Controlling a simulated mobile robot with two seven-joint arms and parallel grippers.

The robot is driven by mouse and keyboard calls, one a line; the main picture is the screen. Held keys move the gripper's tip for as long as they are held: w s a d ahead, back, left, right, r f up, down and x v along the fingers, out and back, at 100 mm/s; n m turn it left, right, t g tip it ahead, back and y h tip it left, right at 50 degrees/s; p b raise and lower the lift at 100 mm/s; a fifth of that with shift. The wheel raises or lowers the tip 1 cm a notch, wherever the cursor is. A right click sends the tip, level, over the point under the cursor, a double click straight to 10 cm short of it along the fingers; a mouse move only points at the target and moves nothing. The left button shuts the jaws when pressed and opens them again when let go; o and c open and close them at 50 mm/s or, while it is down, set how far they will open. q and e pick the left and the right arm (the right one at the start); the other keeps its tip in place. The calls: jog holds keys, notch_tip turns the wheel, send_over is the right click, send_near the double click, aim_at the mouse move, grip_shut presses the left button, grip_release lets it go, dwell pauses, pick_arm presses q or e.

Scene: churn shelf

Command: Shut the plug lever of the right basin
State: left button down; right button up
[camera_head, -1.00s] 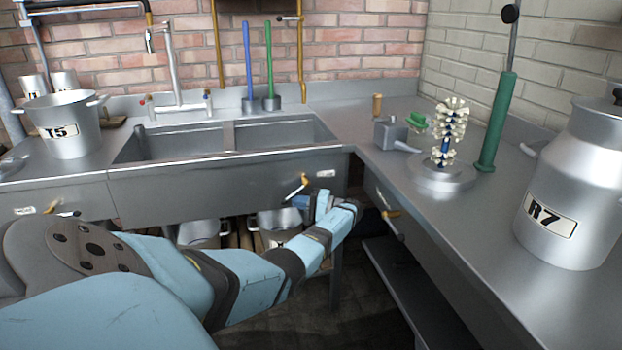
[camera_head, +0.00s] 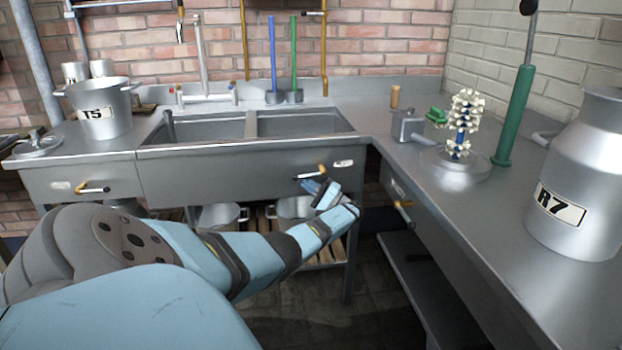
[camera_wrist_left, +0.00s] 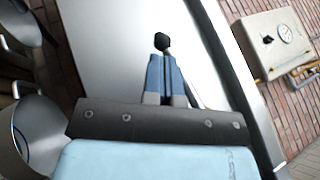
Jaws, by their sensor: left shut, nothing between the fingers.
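The right basin's plug lever (camera_head: 310,175) is on the front panel below the right basin (camera_head: 300,122). Its yellow pivot end is at the right, and its dark-tipped handle points left, sloping slightly down. My left gripper (camera_head: 314,187) is shut and empty, just below the handle. In the left wrist view, the lever's black knob (camera_wrist_left: 162,42) shows just beyond the shut fingertips (camera_wrist_left: 161,62). The fingers hide much of the handle, and I cannot tell whether they touch it. My right gripper is not in view.
The left basin's lever (camera_head: 92,189) lies nearly level on the front panel. Metal pots (camera_head: 220,215) stand on the slatted shelf under the sink. The right counter (camera_head: 450,215) carries a large R7 churn (camera_head: 575,185). A T5 pot (camera_head: 98,112) stands at left.

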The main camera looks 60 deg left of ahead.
pick_arm(q)
jog(key=shift+s+a+r+m+y, duration=0.15)
jog(key=shift+r+m+y, duration=0.15)
jog(key=shift+m+y, duration=0.35)
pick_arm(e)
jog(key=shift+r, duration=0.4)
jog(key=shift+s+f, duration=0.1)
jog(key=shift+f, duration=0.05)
pick_arm(q)
jog(key=b+v, duration=0.5)
jog(key=v, duration=0.9)
jog(key=shift+s+b, duration=0.15)
jog(key=shift+b, duration=0.15)
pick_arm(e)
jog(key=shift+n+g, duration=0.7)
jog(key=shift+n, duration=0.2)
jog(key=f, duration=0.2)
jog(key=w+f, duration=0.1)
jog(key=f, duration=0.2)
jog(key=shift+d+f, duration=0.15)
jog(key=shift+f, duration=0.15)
pick_arm(q)
jog(key=shift+f, duration=0.1)
